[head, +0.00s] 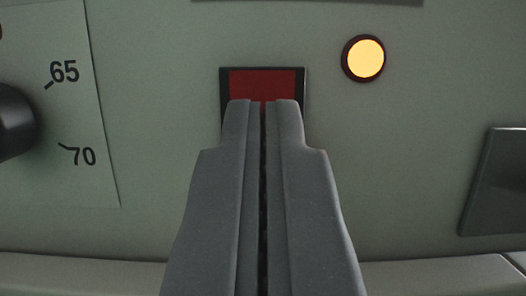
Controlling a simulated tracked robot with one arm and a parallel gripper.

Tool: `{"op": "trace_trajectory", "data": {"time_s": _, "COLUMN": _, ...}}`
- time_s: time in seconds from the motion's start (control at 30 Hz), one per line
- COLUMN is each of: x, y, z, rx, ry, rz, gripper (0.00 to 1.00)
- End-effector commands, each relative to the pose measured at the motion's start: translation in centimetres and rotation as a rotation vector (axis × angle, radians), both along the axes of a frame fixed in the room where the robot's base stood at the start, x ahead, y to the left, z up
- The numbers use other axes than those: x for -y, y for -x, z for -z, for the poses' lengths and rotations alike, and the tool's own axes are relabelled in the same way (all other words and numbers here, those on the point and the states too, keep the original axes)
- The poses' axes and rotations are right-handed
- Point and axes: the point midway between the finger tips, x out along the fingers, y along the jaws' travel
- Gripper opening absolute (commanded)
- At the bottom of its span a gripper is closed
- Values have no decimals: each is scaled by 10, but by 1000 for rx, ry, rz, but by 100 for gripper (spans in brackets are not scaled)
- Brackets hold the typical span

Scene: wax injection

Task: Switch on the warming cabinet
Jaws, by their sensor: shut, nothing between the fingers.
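The warming cabinet's grey-green panel (400,180) fills the head view. A red rocker switch (262,83) in a black frame sits at the upper middle. My gripper (263,103) is shut and empty, and its fingertips overlap the lower part of the switch, hiding it. I cannot tell whether the tips touch the switch. A round indicator lamp (364,58) to the upper right of the switch is lit yellow.
A black dial knob (12,122) with a scale plate (90,185) marked 65 and 70 is at the left. A dark raised plate (498,180) is at the right edge. A ledge (80,275) runs along the bottom.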

Motion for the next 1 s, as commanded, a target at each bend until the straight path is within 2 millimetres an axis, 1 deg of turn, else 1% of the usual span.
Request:
{"op": "trace_trajectory", "data": {"time_s": 0.03, "x": -1, "y": 6, "z": 4, "rx": 2, "ry": 1, "rz": -3, "gripper": 0}}
{"op": "trace_trajectory", "data": {"time_s": 0.13, "x": -2, "y": 17, "z": 3, "rx": 4, "ry": 4, "rz": -5, "gripper": 0}}
{"op": "trace_trajectory", "data": {"time_s": 0.3, "x": -1, "y": 46, "z": 3, "rx": 3, "ry": 2, "rz": -6, "gripper": 0}}
{"op": "trace_trajectory", "data": {"time_s": 0.6, "x": 1, "y": 82, "z": 6, "rx": 1, "ry": 3, "rz": -4, "gripper": 0}}
{"op": "trace_trajectory", "data": {"time_s": 0.67, "x": 2, "y": 88, "z": 5, "rx": 3, "ry": 3, "rz": -4, "gripper": 0}}
{"op": "trace_trajectory", "data": {"time_s": 1.0, "x": 5, "y": 101, "z": 7, "rx": 1, "ry": -4, "rz": 1, "gripper": 0}}
